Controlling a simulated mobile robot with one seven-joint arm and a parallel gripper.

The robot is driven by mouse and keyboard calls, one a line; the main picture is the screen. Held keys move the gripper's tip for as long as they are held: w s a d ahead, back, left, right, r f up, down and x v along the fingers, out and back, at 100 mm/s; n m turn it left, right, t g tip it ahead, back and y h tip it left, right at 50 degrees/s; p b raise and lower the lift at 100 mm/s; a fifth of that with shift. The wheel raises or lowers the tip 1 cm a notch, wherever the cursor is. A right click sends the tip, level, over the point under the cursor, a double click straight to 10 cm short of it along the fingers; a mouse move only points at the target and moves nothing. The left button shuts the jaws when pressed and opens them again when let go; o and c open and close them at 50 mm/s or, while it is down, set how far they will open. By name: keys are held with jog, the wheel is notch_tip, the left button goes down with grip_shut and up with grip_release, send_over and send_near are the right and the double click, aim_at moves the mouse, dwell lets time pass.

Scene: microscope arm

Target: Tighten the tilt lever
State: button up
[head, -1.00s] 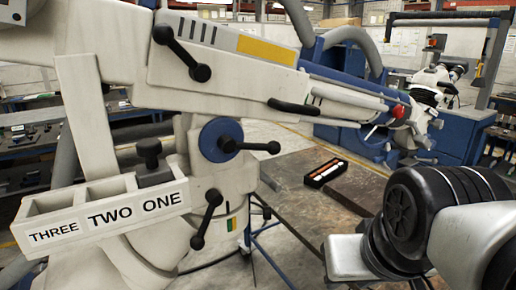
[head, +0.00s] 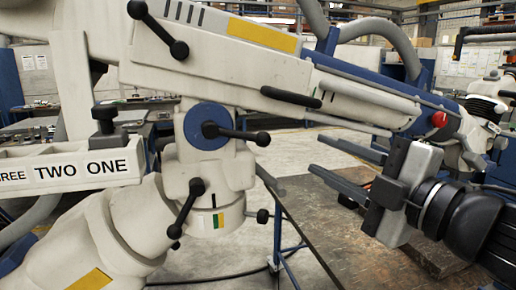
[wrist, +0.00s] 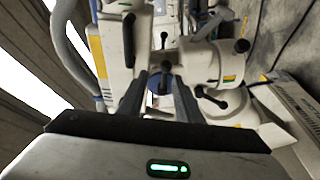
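The white microscope arm (head: 215,55) carries several black ball-ended levers. One lever (head: 238,134) sticks out to the right from the blue round hub (head: 205,128). Another lever (head: 158,28) is on the upper arm, and a third (head: 187,208) hangs on the joint below the hub. None is labelled, so I cannot tell which is the tilt lever. My gripper (head: 316,153) is open and empty, its fingers pointing left, right of the hub lever and apart from it. In the wrist view, a black lever knob (wrist: 166,67) shows between the fingertips (wrist: 159,78), beyond them.
A tray labelled TWO and ONE (head: 85,170) is at the left. A black handle (head: 291,97) and a red knob (head: 439,119) are on the arm above my gripper. A worktable (head: 335,225) lies below. Open space separates my fingers from the hub lever.

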aim_at(261, 141)
jog(key=shift+n+g+y, duration=0.7)
jog(key=shift+n, duration=0.1)
jog(key=x, duration=0.5)
jog(key=b+x, duration=0.1)
jog(key=x, duration=0.5)
jog(key=s+a+x, duration=0.1)
jog(key=x, duration=0.5)
jog(key=shift+w+a+f, duration=0.1)
jog(key=shift+a+f, duration=0.1)
jog(key=shift+f, duration=0.15)
grip_shut()
